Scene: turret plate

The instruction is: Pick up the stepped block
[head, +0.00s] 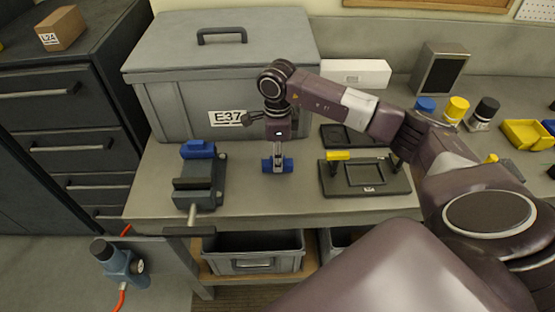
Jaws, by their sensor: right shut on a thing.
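A small blue block (287,165) is at the middle of the workbench, partly hidden by my right gripper. Its steps cannot be made out at this size. My right gripper (277,164) points down and is shut on the blue block, with blue showing on both sides of the fingers. The block is at or just above the bench top; I cannot tell which. My left gripper is not in view.
A vise (198,183) with a blue top part stands to the left. A dark plate (392,185) with a yellow piece (338,155) lies to the right. A large grey case (172,105) stands behind. The bench front (290,206) is clear.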

